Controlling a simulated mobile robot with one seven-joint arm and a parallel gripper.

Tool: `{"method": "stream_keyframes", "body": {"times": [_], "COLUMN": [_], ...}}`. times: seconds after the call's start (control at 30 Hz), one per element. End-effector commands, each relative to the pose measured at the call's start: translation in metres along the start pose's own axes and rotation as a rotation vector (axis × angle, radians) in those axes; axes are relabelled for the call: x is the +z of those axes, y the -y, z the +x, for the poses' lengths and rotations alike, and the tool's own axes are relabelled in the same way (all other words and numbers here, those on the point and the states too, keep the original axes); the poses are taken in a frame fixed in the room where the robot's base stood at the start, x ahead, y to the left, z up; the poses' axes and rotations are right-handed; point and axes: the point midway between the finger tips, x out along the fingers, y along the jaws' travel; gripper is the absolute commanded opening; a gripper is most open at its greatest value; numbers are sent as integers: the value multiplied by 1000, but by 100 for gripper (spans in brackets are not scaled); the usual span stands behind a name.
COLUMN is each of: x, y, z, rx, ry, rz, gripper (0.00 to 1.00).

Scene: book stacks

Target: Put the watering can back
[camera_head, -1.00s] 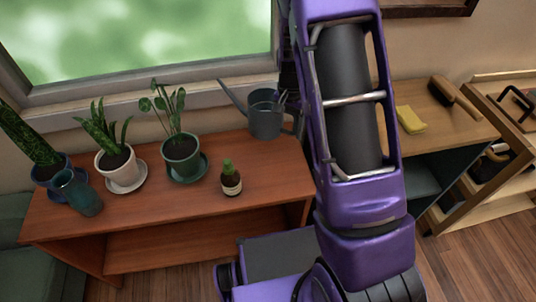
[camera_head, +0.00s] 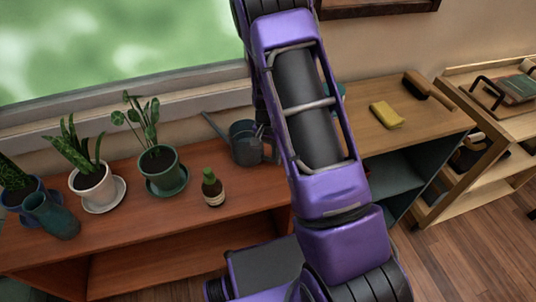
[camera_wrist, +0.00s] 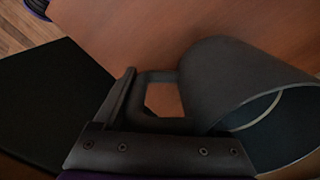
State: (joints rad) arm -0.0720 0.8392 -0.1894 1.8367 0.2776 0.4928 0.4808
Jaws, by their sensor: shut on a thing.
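The dark grey watering can (camera_head: 246,146) is at the back right of the reddish-brown plant table (camera_head: 150,232), upright, spout pointing up and left. My gripper (camera_wrist: 130,105) is shut on the can's handle in the wrist view, where the can's round body (camera_wrist: 215,85) and open top lie to the right. In the head view my purple arm hides most of the gripper, at the can's right side. I cannot tell whether the can's base touches the tabletop.
Right of my arm, a wooden shelf unit bears a yellow sponge (camera_head: 386,115) and a brush (camera_head: 428,88).

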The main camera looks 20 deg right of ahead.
Motion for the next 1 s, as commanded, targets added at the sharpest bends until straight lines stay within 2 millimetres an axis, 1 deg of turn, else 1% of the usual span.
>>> {"method": "stream_keyframes", "body": {"times": [0.07,0.2,0.23,0.3,0.37,0.6,0.73,0.87,1.0], "x": [-1,0,0,0,0,0,0,-1,-1], "y": [0,0,0,0,0,0,0,1,1], "z": [-1,4,3,3,3,2,-8,-32,-64], "rx": [-1,-1,0,0,1,0,-1,-3,-3], "ry": [-1,-1,0,0,1,0,-1,-3,-3], "rz": [0,0,0,0,0,0,-1,0,-1], "gripper": [0,0,78,90,100,100,100,100,100]}}
